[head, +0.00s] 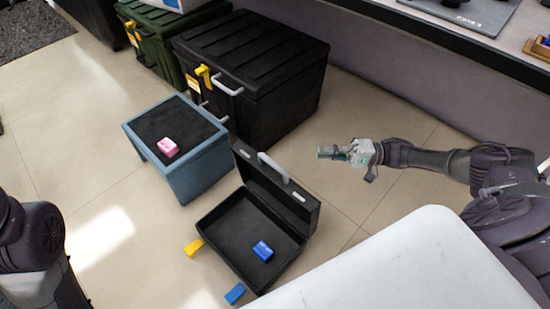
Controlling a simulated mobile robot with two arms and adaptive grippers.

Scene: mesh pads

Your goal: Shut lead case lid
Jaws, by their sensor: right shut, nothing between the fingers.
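The black case (227,234) stands open on the floor in the middle of the head view. Its lid (290,197) is raised on the back right side, with a grey handle (272,167) on its upper edge. A blue block (262,250) lies inside the case. My right gripper (325,152) is shut and empty. It is in the air to the right of the lid and apart from it, pointing left. My left arm shows at the lower left edge, but its gripper is out of view.
A grey-blue stool (190,165) with a pink block (167,147) stands left of the lid. A large black chest (250,70) is behind. A yellow block (193,247) and another blue block (235,293) lie by the case. A white surface (420,265) is at lower right.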

